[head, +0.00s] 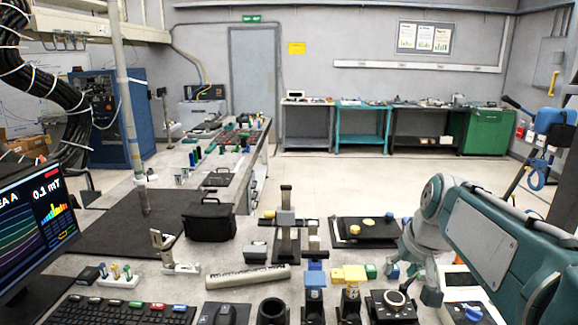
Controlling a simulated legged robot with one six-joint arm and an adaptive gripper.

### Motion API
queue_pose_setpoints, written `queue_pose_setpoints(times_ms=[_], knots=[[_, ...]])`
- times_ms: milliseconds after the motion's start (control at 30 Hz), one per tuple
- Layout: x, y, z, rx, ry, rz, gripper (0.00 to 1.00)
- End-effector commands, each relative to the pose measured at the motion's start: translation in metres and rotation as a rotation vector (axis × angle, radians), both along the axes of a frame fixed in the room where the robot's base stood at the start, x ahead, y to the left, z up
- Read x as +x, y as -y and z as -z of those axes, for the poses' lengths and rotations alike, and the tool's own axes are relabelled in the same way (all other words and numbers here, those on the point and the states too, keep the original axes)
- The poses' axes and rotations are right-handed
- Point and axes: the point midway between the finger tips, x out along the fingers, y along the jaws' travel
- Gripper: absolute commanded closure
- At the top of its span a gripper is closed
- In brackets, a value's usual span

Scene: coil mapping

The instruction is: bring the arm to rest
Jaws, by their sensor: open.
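My arm, teal and white, reaches in from the right edge of the head view and bends downward over the near bench. My gripper (402,272) hangs at the lower end of the arm, small and partly hidden by my own links, with its fingers apart. I see nothing held between them. It is just above the right part of the bench, behind a round black dial unit (392,304) and near a green block (371,271). Whether it touches anything there is hard to tell.
A yellow-topped block (354,275), a blue-topped block (315,280) and a grey stand (286,222) are left of my gripper. A black plate (366,236) lies behind. A monitor (38,222) and keyboard (122,311) are at left. Open floor (330,182) lies beyond the bench.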

Motion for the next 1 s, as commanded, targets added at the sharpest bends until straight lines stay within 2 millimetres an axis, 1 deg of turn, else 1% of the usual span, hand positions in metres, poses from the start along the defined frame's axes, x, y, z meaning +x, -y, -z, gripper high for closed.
queue_pose_setpoints(times_ms=[33,167,200,267,300,400,500,600,700,1000], knots=[[-0.019,-0.009,-0.001,-0.013,0.008,-0.007,0.51],[-0.062,-0.025,0.005,-0.040,0.024,-0.017,0.51],[-0.075,-0.029,0.008,-0.050,0.030,-0.020,0.51],[-0.095,-0.035,0.014,-0.062,0.039,-0.025,0.51],[-0.108,-0.038,0.019,-0.070,0.043,-0.028,0.51],[-0.139,-0.045,0.032,-0.089,0.060,-0.037,0.51],[-0.164,-0.049,0.047,-0.106,0.074,-0.045,0.51],[-0.181,-0.051,0.058,-0.116,0.085,-0.050,0.51],[-0.188,-0.052,0.064,-0.122,0.090,-0.052,0.51],[-0.189,-0.052,0.066,-0.123,0.089,-0.051,0.51]])
